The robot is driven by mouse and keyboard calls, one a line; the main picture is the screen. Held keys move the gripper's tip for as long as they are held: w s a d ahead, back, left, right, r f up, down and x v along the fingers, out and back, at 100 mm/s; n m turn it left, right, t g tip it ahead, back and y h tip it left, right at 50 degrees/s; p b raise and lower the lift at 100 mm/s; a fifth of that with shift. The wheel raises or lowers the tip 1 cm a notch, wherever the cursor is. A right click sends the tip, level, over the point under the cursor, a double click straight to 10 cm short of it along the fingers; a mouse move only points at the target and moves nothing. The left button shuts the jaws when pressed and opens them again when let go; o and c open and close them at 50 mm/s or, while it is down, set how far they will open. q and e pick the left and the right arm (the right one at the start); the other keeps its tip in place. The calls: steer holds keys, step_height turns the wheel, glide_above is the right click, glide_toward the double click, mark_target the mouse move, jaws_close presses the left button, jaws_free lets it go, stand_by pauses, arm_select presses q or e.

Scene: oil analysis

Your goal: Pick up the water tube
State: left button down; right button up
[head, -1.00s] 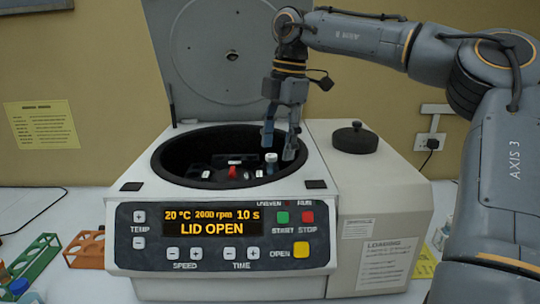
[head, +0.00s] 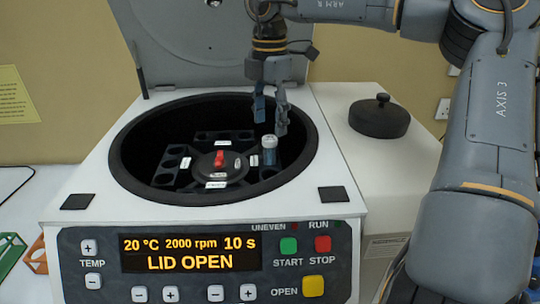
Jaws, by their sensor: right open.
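A tube with a white cap (head: 269,143) and a bluish body stands upright in a slot at the right side of the rotor, inside the open centrifuge (head: 75,185). It is the only tube I can make out in the rotor; I cannot read a label on it. My right gripper (head: 270,121) points down from above, open, with its two fingers apart just over the tube's cap. I cannot tell whether a finger touches the tube. My left gripper is not in view.
The dark rotor (head: 217,174) has a red knob (head: 218,158) at its centre and several empty holes. The bowl's rim surrounds it. The raised lid (head: 190,45) stands behind. A black round knob (head: 379,118) sits on the right housing. Green (head: 10,248) and orange (head: 38,255) racks are at lower left.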

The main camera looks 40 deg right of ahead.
mark_target(270, 138)
steer(key=shift+f, duration=0.6)
steer(key=shift+w+f, duration=0.15)
steer(key=shift+f, duration=0.05)
step_height(270, 138, down, 5)
steer(key=shift+d+r+p, duration=0.1)
steer(key=shift+d+p, duration=0.05)
steer(key=shift+p, duration=1.1)
steer(key=shift+f, duration=0.25)
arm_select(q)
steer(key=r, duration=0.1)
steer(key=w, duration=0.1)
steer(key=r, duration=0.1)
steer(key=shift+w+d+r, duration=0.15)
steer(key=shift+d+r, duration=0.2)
arm_select(e)
steer(key=shift+c, duration=1.2)
jaws_close()
